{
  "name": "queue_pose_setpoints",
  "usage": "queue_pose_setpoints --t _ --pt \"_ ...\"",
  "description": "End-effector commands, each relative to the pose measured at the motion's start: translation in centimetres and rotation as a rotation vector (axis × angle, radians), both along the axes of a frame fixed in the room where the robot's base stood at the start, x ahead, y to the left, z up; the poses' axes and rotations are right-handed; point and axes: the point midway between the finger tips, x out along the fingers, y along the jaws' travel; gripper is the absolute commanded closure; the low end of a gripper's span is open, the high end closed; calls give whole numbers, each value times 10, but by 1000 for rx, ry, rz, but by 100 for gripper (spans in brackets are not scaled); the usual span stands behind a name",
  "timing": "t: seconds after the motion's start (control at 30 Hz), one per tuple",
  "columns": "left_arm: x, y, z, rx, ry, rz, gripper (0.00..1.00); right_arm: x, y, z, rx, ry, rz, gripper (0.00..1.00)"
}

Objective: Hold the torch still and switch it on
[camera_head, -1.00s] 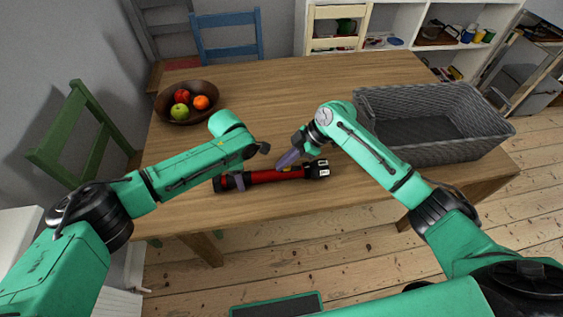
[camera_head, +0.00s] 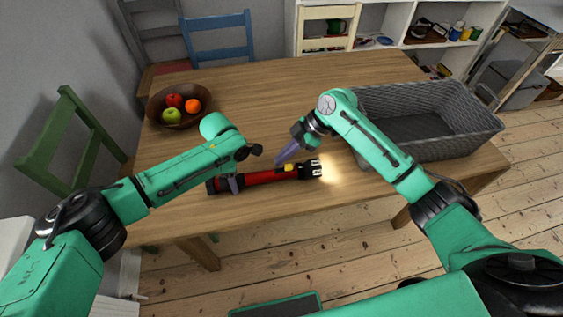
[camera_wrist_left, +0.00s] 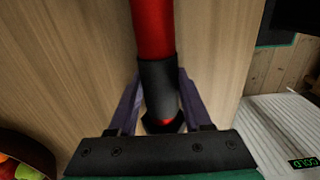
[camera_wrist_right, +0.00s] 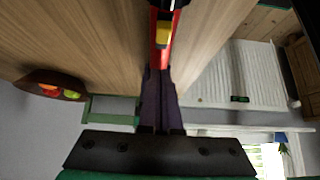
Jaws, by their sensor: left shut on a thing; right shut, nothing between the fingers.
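The red and black torch (camera_head: 262,177) lies on the wooden table near its front edge, its head to the right. A bright glow spreads on the table at its head, so it is lit. My left gripper (camera_head: 233,183) is shut around the black tail end; the left wrist view shows the fingers on both sides of the black grip (camera_wrist_left: 158,88). My right gripper (camera_head: 281,162) is shut and empty, its fingertips just above the torch by the yellow switch (camera_head: 289,167). The right wrist view shows the switch (camera_wrist_right: 163,32) beyond the closed fingertips; contact cannot be told.
A grey woven basket (camera_head: 452,147) stands on the table at the right. A dark bowl of fruit (camera_head: 157,117) is at the back left. The middle and back of the table (camera_head: 260,95) are clear. Chairs stand around the far and left sides.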

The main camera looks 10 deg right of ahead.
Motion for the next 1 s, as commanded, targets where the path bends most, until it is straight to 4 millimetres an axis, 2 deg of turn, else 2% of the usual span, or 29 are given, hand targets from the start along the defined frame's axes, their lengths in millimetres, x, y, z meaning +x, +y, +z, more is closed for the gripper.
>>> queue_pose_setpoints --t 0.1,0.3,0.7,0.73,0.8,1.0 --pt "-1 -1 -1 -2 3 0 100 1 -19 23 -2 -4 -1 100" --pt "-1 -1 -1 -3 3 -1 100 -1 -35 44 0 -1 2 100" --pt "-1 -2 -1 -4 3 -1 100 -1 -37 47 1 -1 2 100" --pt "-1 -2 -1 -4 3 -1 43 -1 -37 47 1 -1 2 100" --pt "-1 -2 -1 -4 3 -1 17 -1 -37 47 1 -1 2 100" --pt "-1 -2 -1 -4 2 -2 16 -1 -37 47 1 -1 2 100"
